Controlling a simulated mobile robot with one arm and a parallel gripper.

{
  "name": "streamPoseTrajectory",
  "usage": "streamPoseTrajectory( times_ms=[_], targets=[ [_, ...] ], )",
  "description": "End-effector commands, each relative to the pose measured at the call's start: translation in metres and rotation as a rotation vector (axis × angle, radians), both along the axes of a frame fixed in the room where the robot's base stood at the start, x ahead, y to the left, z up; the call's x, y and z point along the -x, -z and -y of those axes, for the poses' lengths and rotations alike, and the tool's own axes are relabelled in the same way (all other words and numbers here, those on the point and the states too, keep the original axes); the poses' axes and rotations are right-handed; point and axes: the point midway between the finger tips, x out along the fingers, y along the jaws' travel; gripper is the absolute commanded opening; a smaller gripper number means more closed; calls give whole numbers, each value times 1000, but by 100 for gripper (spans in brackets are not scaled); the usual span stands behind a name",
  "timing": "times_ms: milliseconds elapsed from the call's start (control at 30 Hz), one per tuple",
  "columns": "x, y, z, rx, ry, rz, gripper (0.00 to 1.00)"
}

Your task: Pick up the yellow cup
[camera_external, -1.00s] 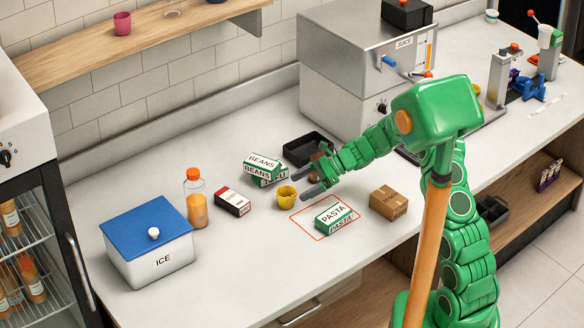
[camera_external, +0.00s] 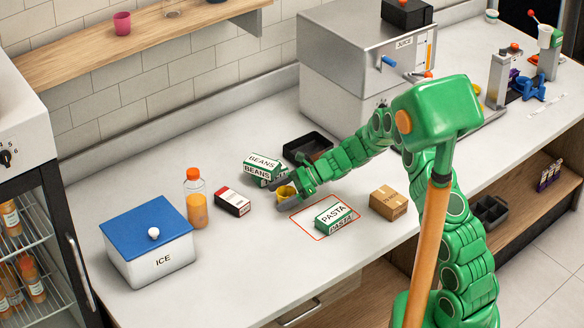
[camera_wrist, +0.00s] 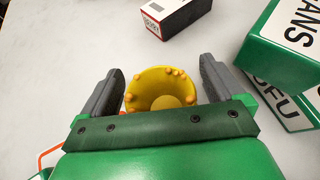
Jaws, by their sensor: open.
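The yellow cup (camera_external: 286,193) stands upright on the white counter, left of the red outlined square. In the wrist view the yellow cup (camera_wrist: 157,90) lies between the two grey fingers, with its open top facing the camera and its lower part hidden by my gripper. My gripper (camera_external: 278,193) is open, with one finger on each side of the cup. In the wrist view my gripper (camera_wrist: 160,85) shows small gaps between its fingers and the cup's sides.
A black tray (camera_external: 307,146) and a cardboard box (camera_external: 388,203) are nearby. Counter in front is clear.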

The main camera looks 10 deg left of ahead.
Motion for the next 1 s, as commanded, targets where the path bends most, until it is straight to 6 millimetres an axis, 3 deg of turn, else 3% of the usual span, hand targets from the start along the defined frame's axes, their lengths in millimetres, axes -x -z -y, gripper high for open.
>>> streamPoseTrajectory(
  times_ms=[100,467,767,1000],
  targets=[
    [0,0,0,0,0,0,92],
    [0,0,1,0,0,0,37],
    [0,-2,1,0,0,0,36],
    [0,-24,1,-1,-1,2,36]
  ],
)
